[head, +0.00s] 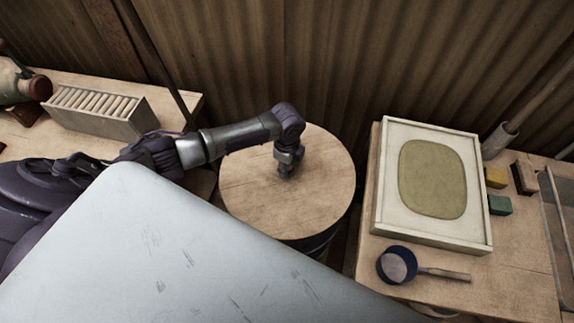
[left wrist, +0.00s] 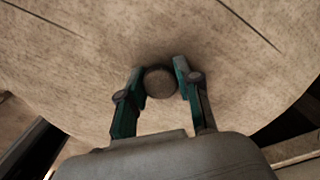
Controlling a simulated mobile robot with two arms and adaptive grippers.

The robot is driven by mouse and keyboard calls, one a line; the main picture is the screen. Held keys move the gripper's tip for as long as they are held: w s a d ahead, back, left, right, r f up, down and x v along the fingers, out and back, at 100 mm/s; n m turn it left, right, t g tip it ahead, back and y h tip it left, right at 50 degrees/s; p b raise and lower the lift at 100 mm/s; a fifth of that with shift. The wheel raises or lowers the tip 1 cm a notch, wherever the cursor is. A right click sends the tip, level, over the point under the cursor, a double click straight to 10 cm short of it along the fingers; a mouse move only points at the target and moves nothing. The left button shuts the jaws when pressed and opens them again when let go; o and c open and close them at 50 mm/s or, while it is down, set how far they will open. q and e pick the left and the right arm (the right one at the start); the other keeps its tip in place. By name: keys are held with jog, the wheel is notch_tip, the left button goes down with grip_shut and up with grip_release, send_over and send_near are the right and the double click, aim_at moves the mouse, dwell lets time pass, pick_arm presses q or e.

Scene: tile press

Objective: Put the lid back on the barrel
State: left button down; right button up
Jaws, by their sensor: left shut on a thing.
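The lid (head: 310,205) is a round wooden disc in the middle of the head view. It lies over the top of the dark barrel (head: 318,243), whose side shows only in part below the lid's edge. From here I cannot tell whether the lid is fully seated. My left gripper (head: 286,172) points down at the lid's middle. In the left wrist view its green fingers (left wrist: 159,85) are shut on the lid's round dark knob (left wrist: 160,82), and the lid's wooden face (left wrist: 80,70) fills most of the picture. My right gripper is not in view.
A right-hand table holds a framed tray (head: 382,190) with a greenish slab, a dark blue pan (head: 396,264), and small yellow (head: 496,178) and green (head: 500,205) blocks. A slotted box (head: 105,112) stands on the left table. A corrugated wall (head: 330,60) closes the back.

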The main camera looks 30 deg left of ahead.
pick_arm(q)
jog(key=c, duration=0.7)
grip_release()
jog(key=o, duration=0.5)
jog(key=shift+c, duration=0.2)
jog(key=shift+r+p, duration=3.55)
jog(key=shift+p, duration=0.15)
